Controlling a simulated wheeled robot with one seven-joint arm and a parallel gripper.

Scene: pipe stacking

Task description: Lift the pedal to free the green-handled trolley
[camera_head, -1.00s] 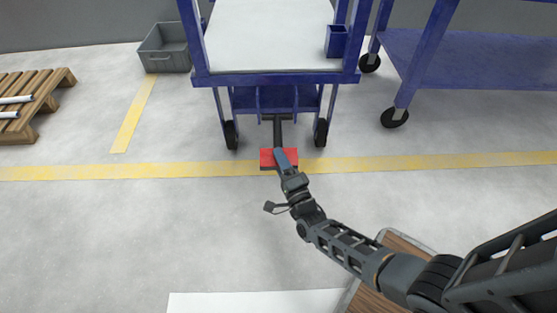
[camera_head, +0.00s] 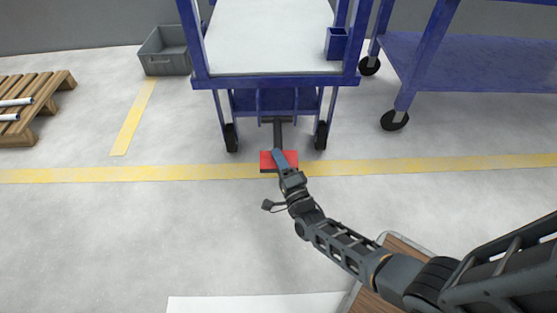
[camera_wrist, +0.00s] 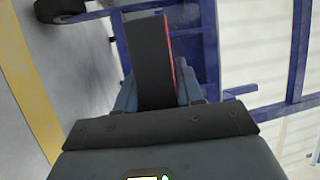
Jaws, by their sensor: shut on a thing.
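The red pedal (camera_head: 292,159) sticks out on a dark bar from the lower front of a blue trolley (camera_head: 275,81). No green handle shows. My gripper (camera_head: 279,155) reaches the pedal from the front and is shut on it. In the wrist view, the pedal's dark side (camera_wrist: 151,55), with a red strip along its right, stands between my two blue-grey fingers. The wrist view also shows the trolley's blue frame (camera_wrist: 297,50). How high the pedal is above the floor is hard to tell.
A second blue trolley (camera_head: 470,65) stands close on the right. A grey crate (camera_head: 166,61) is at the back left, and a wooden pallet (camera_head: 45,97) with light pipes is at the left edge. The floor in front is clear, crossed by a yellow line (camera_head: 430,166).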

